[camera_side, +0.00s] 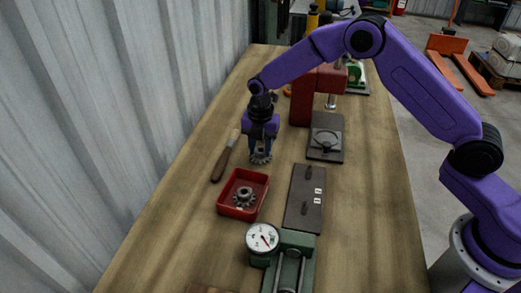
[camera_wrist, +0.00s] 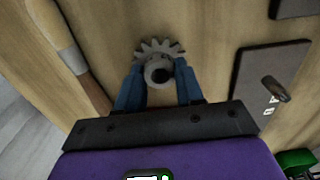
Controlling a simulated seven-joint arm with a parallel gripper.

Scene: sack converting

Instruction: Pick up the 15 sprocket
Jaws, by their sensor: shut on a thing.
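A grey toothed sprocket (camera_side: 261,157) is between the fingers of my gripper (camera_side: 261,150), near the middle of the bench. In the wrist view the sprocket (camera_wrist: 158,62) sits between the two blue fingertips of my gripper (camera_wrist: 158,78), with its hub and centre hole facing the camera. My gripper is shut on it. I cannot tell whether the sprocket touches the bench. Another grey sprocket (camera_side: 244,197) lies in a red tray (camera_side: 224,209) nearer the camera. No number is readable on either sprocket.
A wooden-handled brush (camera_side: 224,163) lies just left of my gripper. A dark plate with two pegs and labels (camera_side: 293,213) lies to the right of the tray. A red press (camera_side: 301,105) stands behind, and a dial gauge (camera_side: 262,238) on a green fixture in front. Corrugated wall borders the left.

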